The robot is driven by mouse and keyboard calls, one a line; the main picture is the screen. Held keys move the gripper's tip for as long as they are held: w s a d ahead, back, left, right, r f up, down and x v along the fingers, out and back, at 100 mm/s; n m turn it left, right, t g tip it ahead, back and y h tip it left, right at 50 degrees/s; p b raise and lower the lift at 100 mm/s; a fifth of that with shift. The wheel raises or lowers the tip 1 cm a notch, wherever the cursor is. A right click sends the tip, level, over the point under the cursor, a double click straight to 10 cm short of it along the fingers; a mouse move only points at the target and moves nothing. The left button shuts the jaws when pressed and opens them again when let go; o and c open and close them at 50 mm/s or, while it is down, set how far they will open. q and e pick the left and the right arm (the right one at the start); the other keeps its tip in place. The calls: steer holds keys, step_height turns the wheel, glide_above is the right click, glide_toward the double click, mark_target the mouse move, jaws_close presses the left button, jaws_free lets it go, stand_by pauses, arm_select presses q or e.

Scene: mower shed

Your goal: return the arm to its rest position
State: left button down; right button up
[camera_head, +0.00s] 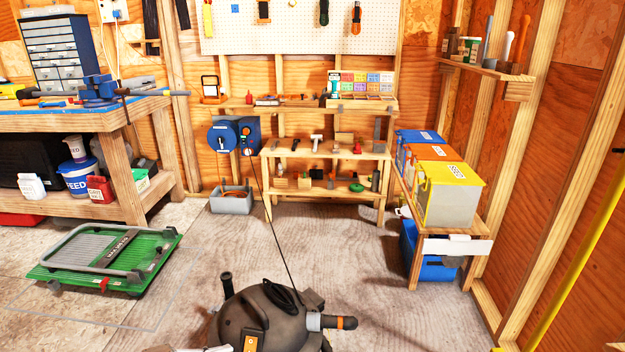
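Neither of my grippers shows in the head view, and no arm of mine can be made out with certainty. A dark grey rounded machine (262,318), which looks like a shop vacuum, stands on the floor at the bottom centre, cut off by the lower edge.
A workbench (140,115) stands at the left. A green folded platform cart (110,258) lies on the floor before it. A low shelf (328,152) stands at the back. A yellow-lidded bin (447,200) sits on a right-hand stand. The floor (340,250) between is clear.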

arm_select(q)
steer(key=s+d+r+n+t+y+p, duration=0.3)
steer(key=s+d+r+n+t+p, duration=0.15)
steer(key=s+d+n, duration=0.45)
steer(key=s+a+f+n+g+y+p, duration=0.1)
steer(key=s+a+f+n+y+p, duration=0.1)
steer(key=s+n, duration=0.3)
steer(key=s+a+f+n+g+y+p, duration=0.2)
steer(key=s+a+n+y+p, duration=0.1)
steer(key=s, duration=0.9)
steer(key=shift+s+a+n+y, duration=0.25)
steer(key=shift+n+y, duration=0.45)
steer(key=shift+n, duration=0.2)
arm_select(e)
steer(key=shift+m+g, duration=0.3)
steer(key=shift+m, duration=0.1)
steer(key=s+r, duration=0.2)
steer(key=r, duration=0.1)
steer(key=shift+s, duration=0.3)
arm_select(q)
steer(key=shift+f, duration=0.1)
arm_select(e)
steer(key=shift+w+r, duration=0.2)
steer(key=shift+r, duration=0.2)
